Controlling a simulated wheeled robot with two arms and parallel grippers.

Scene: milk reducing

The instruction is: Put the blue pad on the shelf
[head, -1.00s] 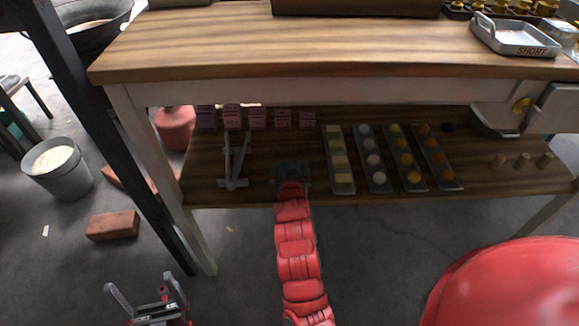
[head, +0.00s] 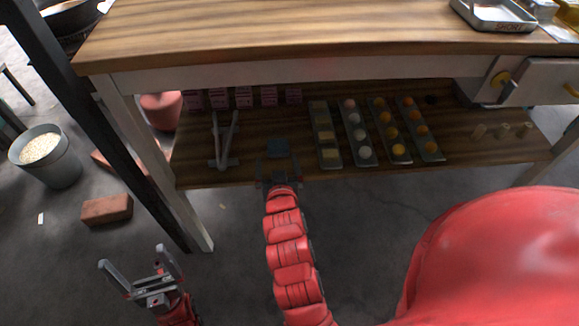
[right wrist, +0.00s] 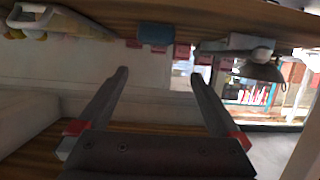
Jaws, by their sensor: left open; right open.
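The blue pad (head: 278,147) lies on the lower wooden shelf (head: 365,176), between a grey two-legged stand and the trays. It also shows near the top of the right wrist view (right wrist: 157,35), where the picture is upside down. My right gripper (head: 277,163) is open at the shelf's front edge, its fingers pointing inward towards the pad. In the right wrist view the space between its fingertips (right wrist: 158,75) is empty, and the pad appears apart from them. My left gripper (head: 135,268) is open and empty, low at the left, away from the shelf.
Trays of round pieces (head: 356,133) stand right of the pad. The grey stand (head: 224,140) is to its left, with pink boxes (head: 243,97) behind. The tabletop (head: 300,38) overhangs the shelf. A brick (head: 107,209) and bucket (head: 45,155) are on the floor.

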